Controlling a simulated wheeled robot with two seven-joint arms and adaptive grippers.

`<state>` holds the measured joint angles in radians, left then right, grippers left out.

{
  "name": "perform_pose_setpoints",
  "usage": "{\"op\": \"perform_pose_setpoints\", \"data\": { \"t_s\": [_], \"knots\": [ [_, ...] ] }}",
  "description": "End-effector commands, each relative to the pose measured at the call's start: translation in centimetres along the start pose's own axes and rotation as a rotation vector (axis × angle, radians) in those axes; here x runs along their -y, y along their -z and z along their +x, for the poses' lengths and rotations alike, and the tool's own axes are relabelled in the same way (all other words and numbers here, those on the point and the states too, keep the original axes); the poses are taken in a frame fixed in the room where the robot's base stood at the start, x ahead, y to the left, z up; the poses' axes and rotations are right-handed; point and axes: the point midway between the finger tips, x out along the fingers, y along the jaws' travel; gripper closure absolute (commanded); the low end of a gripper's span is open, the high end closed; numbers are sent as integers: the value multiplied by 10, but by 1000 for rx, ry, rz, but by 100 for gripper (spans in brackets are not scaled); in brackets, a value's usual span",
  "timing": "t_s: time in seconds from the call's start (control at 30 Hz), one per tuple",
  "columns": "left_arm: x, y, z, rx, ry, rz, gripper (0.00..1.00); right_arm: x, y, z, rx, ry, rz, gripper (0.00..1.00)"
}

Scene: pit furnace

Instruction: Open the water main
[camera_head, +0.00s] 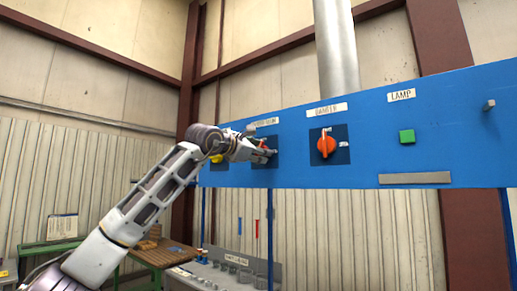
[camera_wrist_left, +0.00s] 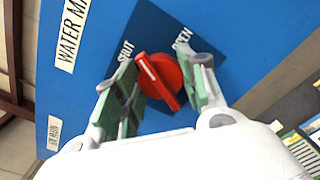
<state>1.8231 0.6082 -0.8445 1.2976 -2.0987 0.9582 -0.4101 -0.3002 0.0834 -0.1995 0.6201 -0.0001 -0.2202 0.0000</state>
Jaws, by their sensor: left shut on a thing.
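The water main knob is a red rotary knob (camera_wrist_left: 158,80) on a dark plate (camera_wrist_left: 140,25) marked SHUT and OPEN, on the blue panel. Its pale line slants, with the upper end nearer to SHUT than to OPEN. My left gripper (camera_wrist_left: 163,84) has its green-padded fingers on both sides of the knob and is shut on it. In the head view my left gripper (camera_head: 264,151) is at the same knob (camera_head: 263,144) and hides much of it. The WATER MAIN label (camera_wrist_left: 71,35) is partly cut off in the wrist view. My right gripper is not in view.
The blue panel (camera_head: 450,120) also bears an orange DANGER knob (camera_head: 326,144), a green LAMP button (camera_head: 407,136) and a grey peg (camera_head: 489,105). A yellow knob (camera_head: 216,158) is left of the red one, partly behind my arm. A wooden bench (camera_head: 165,255) stands below left.

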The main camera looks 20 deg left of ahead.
Motion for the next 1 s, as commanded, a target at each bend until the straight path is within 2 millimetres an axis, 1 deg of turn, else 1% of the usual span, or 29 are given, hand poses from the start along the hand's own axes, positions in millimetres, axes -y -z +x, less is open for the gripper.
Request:
{"op": "perform_pose_setpoints", "data": {
  "t_s": [0.03,0.5,0.73,1.0],
  "knots": [
    [-1,-1,0,-1,1,41,83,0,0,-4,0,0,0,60],
    [1,0,0,-1,1,456,83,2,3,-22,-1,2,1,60],
    [2,-1,0,1,1,654,83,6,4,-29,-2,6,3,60],
    [3,1,0,0,2,873,83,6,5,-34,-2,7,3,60]
  ]
}}
